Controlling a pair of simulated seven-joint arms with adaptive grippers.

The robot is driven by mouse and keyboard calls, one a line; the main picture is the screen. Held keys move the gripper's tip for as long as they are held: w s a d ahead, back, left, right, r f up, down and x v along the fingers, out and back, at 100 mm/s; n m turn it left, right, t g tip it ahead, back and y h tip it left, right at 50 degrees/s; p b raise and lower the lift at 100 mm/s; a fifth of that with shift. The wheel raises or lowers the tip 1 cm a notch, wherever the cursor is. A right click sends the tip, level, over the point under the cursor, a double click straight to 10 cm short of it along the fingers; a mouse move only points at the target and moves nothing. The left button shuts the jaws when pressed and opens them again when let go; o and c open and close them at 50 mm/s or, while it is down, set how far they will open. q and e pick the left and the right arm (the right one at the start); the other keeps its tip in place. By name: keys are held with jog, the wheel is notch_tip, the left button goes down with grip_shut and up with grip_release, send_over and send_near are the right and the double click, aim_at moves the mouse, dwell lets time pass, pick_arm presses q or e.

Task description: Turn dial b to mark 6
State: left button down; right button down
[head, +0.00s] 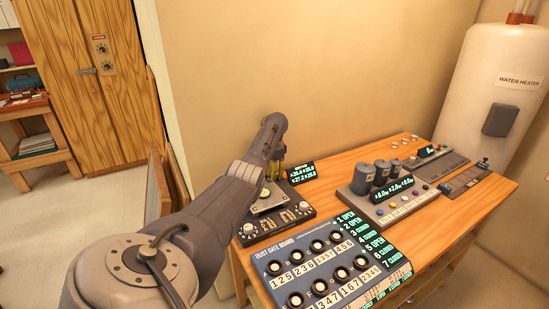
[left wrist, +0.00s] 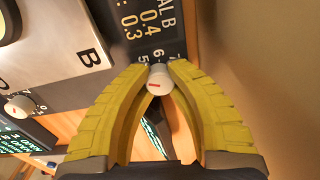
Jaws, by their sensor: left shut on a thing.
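My left gripper (left wrist: 158,84), with yellow fingers, is shut on a small pale dial knob (left wrist: 157,76) with a short red mark. Printed digits, among them a 6 (left wrist: 158,55), show just beyond the knob; I cannot tell for sure which one the red mark points to. A dark display (left wrist: 142,25) beside it reads "AL B" with 0.4 and 0.3 below. A large B stands on the metal plate (left wrist: 75,60). In the head view the left gripper (head: 277,170) is at the far side of the dark dial panel (head: 300,214), and the knob is hidden there. The right gripper is not in view.
A second pale knob (left wrist: 18,106) shows in the left wrist view. The blue dust gate board (head: 305,249) stands in front of the panel. A grey unit with cylinders (head: 395,212) stands to the right on the wooden bench (head: 460,230). The wall is close behind.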

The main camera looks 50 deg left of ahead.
pick_arm(q)
jog(key=shift+m, duration=2)
jog(key=shift+r, duration=0.1)
jog(key=c, duration=1.4)
grip_release()
jog(key=shift+o, duration=0.2)
notch_tip(320, 180, up, 12)
